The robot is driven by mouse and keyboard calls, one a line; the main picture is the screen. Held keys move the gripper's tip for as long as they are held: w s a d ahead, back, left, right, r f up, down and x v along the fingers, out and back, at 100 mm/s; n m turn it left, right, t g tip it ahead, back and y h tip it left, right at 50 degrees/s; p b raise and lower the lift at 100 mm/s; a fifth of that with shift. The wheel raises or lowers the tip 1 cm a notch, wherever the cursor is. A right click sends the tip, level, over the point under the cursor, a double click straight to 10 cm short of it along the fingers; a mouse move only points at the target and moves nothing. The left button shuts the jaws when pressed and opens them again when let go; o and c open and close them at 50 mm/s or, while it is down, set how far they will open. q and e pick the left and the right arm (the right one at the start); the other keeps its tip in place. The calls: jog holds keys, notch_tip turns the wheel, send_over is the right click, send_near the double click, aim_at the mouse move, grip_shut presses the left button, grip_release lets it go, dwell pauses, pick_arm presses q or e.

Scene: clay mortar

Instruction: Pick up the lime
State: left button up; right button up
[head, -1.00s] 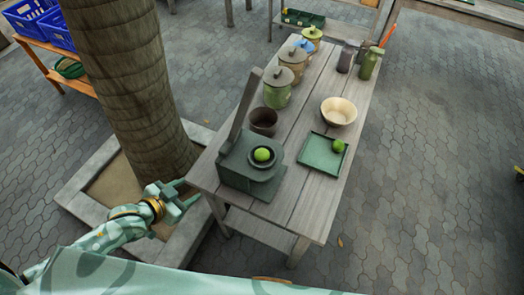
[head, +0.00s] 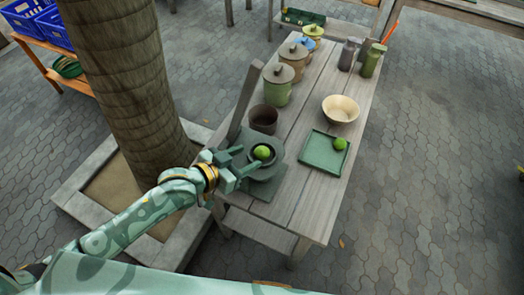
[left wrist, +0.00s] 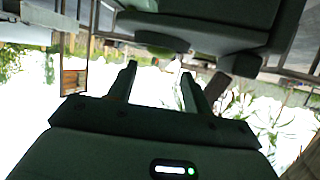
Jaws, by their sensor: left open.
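A second green lime (head: 340,143) lies on a green square tray (head: 322,157) to the right. My right gripper is not in view.
Lidded jars (head: 277,88) line the left edge. A tree trunk (head: 125,75) rises left of the table.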

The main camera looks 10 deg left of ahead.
aim_at(257, 152)
pick_arm(q)
jog(key=b+x, duration=0.1)
jog(key=x, duration=0.3)
jog(key=shift+f, duration=0.1)
jog(key=shift+w+d+f, duration=0.1)
jog(key=shift+w+d, duration=0.2)
jog(key=shift+w, duration=0.1)
jog(key=shift+s, duration=0.1)
jog(key=shift+c, duration=0.3)
jog(key=c, duration=0.8)
